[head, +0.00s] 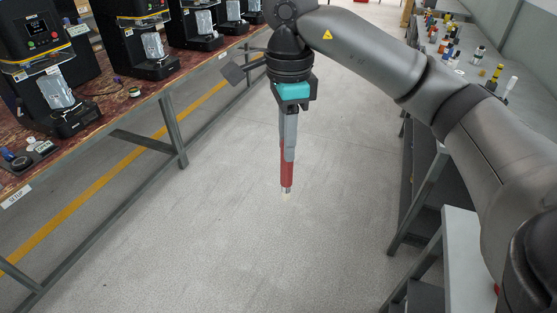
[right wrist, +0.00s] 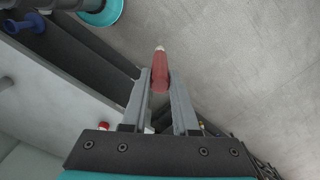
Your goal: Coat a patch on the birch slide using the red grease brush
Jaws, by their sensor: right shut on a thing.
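The red grease brush (head: 287,173) is held in my right gripper (head: 287,160), pointing down with its pale tip lowest. It hangs over open floor between the two benches, touching nothing below. In the right wrist view the red brush (right wrist: 160,73) sits between the two grey fingertips (right wrist: 160,85), its pale tip pointing away from the camera. My right gripper is shut on it. I cannot make out the birch slide in either view. My left gripper is not in view.
A long bench (head: 100,120) at the left bears a row of black machines (head: 145,45) with silver pouches. A grey bench (head: 440,50) at the right holds several coloured bottles and small items. The floor (head: 240,230) between is clear, apart from a painted yellow line.

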